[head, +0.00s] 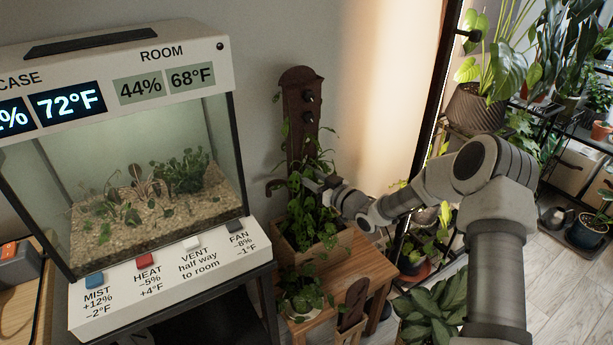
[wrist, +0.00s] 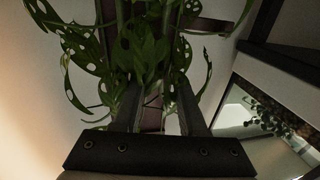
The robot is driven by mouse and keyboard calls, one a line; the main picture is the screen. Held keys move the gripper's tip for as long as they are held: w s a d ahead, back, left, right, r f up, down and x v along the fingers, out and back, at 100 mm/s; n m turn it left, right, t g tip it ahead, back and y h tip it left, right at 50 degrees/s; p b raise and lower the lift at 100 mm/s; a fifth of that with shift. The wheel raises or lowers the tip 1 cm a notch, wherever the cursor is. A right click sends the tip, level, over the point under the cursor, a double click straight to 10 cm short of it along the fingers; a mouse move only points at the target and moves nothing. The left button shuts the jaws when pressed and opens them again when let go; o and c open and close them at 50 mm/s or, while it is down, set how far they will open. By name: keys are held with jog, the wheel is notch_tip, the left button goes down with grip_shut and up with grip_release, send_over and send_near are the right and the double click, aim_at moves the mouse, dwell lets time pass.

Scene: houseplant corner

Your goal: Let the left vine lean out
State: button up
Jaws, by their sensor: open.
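A leafy vine plant (head: 306,212) with holed leaves grows from a wooden planter box (head: 325,252) and climbs a dark brown board (head: 299,105) with dark round knobs. Its stems tangle, so I cannot clearly tell the left vine apart. A dark hooked piece (head: 275,186) sticks out left of the board. My gripper (head: 312,186) is at the plant's middle, in front of the board. In the wrist view its two fingers (wrist: 158,92) are apart, with leaves (wrist: 140,50) beyond and between them. Whether a stem lies between the fingers is hidden.
A glass case (head: 135,165) with small plants stands on the left, with buttons along its front ledge. A small potted plant (head: 302,297) is below the planter, on the wooden stand. Shelves of houseplants (head: 490,70) fill the right. A broad-leaved plant (head: 432,310) is at the bottom.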

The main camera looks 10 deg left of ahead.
grip_shut()
dwell(1.5)
